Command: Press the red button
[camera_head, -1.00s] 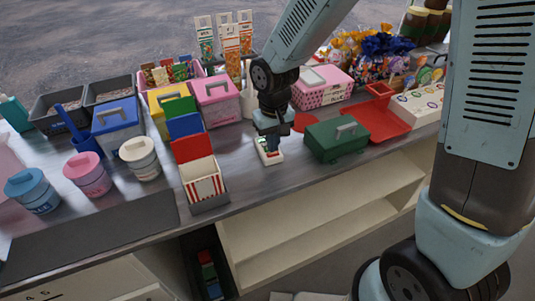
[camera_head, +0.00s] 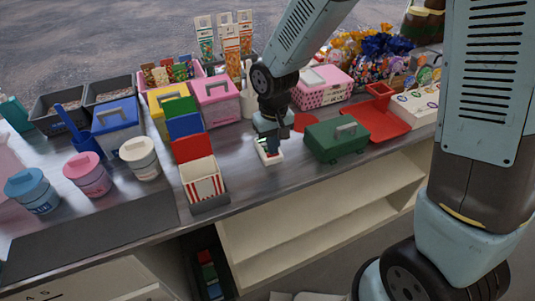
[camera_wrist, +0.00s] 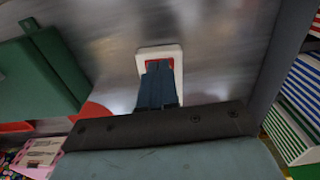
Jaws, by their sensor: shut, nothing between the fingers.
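The red button (camera_wrist: 160,64) sits in a small white housing (camera_wrist: 173,50) on the metal counter. In the head view the white housing (camera_head: 269,157) lies between the striped popcorn boxes and the green box, and the button is mostly hidden by my gripper. My gripper (camera_head: 268,146) points down at it, shut and empty. In the wrist view the closed fingertips (camera_wrist: 158,68) overlap the red button, with red showing around them. I cannot tell whether the tips touch the button or hover just above it.
A green lidded box (camera_head: 336,139) stands close on the right of the housing. Striped popcorn boxes (camera_head: 203,181) stand on the left, and a pink box (camera_head: 216,101) is behind. The counter's front edge (camera_head: 262,187) is near, with bare metal in front of the housing.

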